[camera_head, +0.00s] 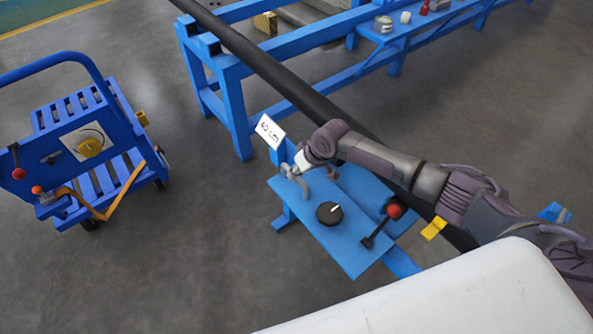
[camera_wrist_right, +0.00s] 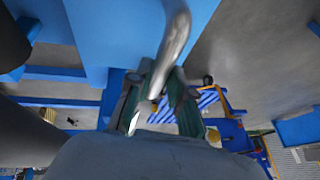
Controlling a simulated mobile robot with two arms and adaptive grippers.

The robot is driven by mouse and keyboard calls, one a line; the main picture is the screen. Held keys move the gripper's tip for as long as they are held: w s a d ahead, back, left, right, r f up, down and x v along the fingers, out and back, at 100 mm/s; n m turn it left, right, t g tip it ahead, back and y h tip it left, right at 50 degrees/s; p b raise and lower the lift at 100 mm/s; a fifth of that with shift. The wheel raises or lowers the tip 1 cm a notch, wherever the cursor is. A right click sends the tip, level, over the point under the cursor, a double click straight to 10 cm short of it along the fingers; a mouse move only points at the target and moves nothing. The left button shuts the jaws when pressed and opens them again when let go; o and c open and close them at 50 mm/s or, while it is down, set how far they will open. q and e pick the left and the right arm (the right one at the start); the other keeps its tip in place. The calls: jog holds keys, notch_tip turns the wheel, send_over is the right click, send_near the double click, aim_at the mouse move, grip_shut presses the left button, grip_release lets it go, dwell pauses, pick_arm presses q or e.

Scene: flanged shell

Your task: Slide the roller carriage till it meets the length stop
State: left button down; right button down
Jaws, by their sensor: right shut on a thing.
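A blue plate unit (camera_head: 345,240), which looks like the roller carriage, stands in the middle of the head view, beside and partly under the long black pipe. It carries a grey bent handle (camera_head: 304,187), a black knob and a red-balled lever. A white sign, apparently reading 40 cm, (camera_head: 269,131) stands at its far end. My right gripper (camera_head: 303,163) is at the handle; in the right wrist view its dark fingers are closed around the metal bar (camera_wrist_right: 176,45). I cannot make out the length stop for certain. My left gripper is not in view.
The black pipe (camera_head: 285,82) runs diagonally over a blue frame (camera_head: 236,110) and past my right arm. A blue wheeled cart (camera_head: 112,98) stands at the left. A blue bench with small items (camera_head: 430,22) is at the back. Grey floor between cart and plate is clear.

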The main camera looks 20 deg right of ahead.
aim_at(323, 208)
jog(key=s+d+p, duration=0.1)
jog(key=s+p, duration=0.2)
jog(key=s, duration=0.1)
jog(key=s+d+p, duration=0.2)
jog(key=s+p, duration=0.2)
jog(key=s+d+p, duration=0.1)
jog(key=s+p, duration=0.2)
jog(key=s, duration=0.1)
jog(key=shift+s+d+r, duration=0.35)
jog(key=shift+s+r, duration=0.05)
jog(key=s+d+p, duration=0.1)
jog(key=s+p, duration=0.1)
jog(key=s, duration=0.3)
jog(key=s+d+p, duration=0.2)
jog(key=s, duration=0.2)
jog(key=s+d+p, duration=0.2)
jog(key=s, duration=0.3)
jog(key=shift+s+d+f, duration=0.15)
jog(key=shift+s+f, duration=0.15)
jog(key=shift+s+d, duration=0.15)
jog(key=shift+s, duration=0.35)
jog(key=shift+f, duration=0.1)
jog(key=c, duration=1)
grip_release()
jog(key=shift+c, duration=0.2)
